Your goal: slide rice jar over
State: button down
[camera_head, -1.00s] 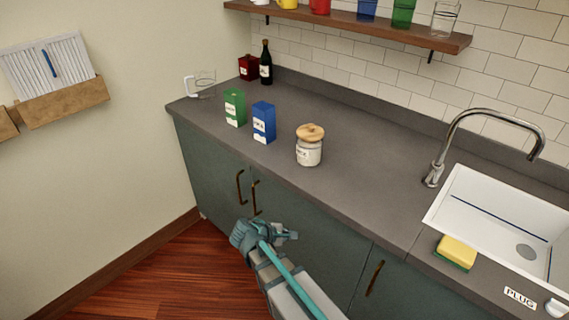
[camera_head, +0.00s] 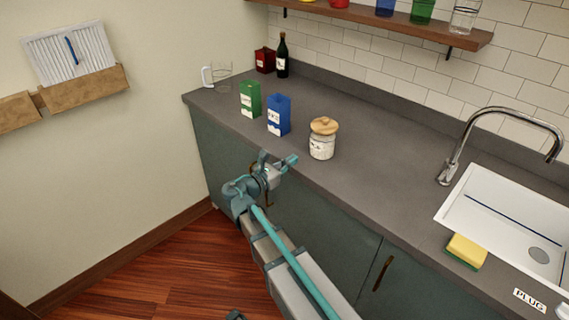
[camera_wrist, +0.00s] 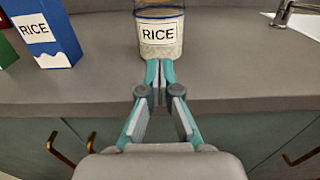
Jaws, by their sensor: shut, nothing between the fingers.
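The rice jar (camera_head: 322,146) is clear with a wooden lid and stands upright on the grey counter, right of the blue box. In the wrist view the jar (camera_wrist: 160,35) shows its RICE label, and its lid is out of frame. My gripper (camera_head: 283,163) is at the counter's front edge, left of and in front of the jar. In the wrist view my gripper (camera_wrist: 158,72) is shut and empty, its fingertips pointing at the jar's base. I cannot tell whether they touch it.
A blue box (camera_head: 279,115), also labelled RICE in the wrist view (camera_wrist: 45,32), stands left of the jar. A green box (camera_head: 250,99) is farther left. The counter right of the jar is clear up to the sink (camera_head: 510,220) and sponge (camera_head: 466,251).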

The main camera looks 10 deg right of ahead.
aim_at(314, 146)
jog(key=p+x, duration=0.2)
jog(key=x, duration=0.7)
jog(key=shift+w, duration=0.15)
